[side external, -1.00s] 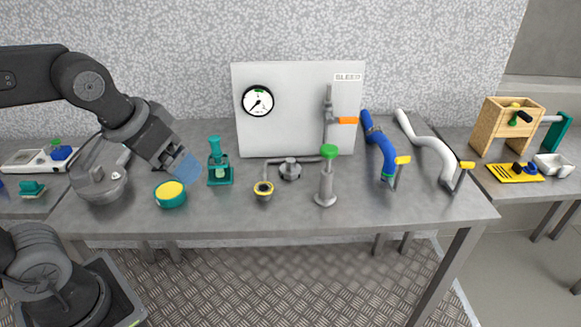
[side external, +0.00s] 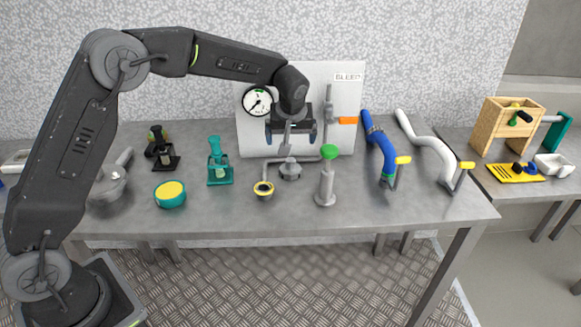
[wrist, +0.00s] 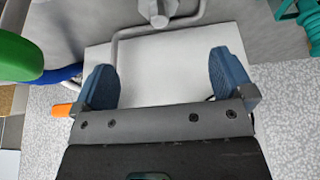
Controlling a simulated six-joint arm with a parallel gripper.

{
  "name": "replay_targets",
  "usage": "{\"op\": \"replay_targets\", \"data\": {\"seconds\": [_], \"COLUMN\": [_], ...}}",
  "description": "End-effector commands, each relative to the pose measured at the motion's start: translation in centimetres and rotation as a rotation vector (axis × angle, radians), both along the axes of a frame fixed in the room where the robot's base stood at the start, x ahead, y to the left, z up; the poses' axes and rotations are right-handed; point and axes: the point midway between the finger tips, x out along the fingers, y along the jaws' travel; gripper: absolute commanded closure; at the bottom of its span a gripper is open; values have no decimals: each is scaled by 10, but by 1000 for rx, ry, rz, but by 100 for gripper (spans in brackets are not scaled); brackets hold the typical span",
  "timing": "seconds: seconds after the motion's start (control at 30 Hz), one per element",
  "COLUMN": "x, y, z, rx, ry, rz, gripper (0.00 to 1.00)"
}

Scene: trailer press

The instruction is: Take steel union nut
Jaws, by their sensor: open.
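A grey steel fitting, which I take to be the union nut (side external: 290,172), sits on the bench in front of the white panel. A bent grey pipe runs beside it. My gripper (side external: 290,138) is above it, pointing down, with its fingers apart. A narrow grey piece shows between the fingers and the fitting; I cannot tell what it belongs to. In the wrist view my gripper (wrist: 164,82) has its two blue fingers wide apart with nothing between them. A grey round-ended part (wrist: 158,14) shows at the top edge, beyond the fingertips.
A grey post with a green knob (side external: 329,153) stands close on the right. The white panel (side external: 345,95) with gauge and orange handle (side external: 347,120) is behind. A teal press (side external: 219,165) stands left.

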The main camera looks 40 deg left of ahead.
Motion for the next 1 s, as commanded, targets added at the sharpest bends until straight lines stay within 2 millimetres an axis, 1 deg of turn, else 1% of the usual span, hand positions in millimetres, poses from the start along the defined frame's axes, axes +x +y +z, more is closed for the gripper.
{"op": "replay_targets", "data": {"seconds": [0.17,0.3,0.4,0.5,0.73,1.0], "x": [7,15,20,23,28,41], "y": [6,14,19,22,27,39], "z": [-22,-49,-64,-75,-89,-122], "rx": [1,1,1,1,0,2], "ry": [3,5,3,1,2,0], "rz": [7,6,7,6,5,5], "gripper": [1,1,1,1,1,1]}}
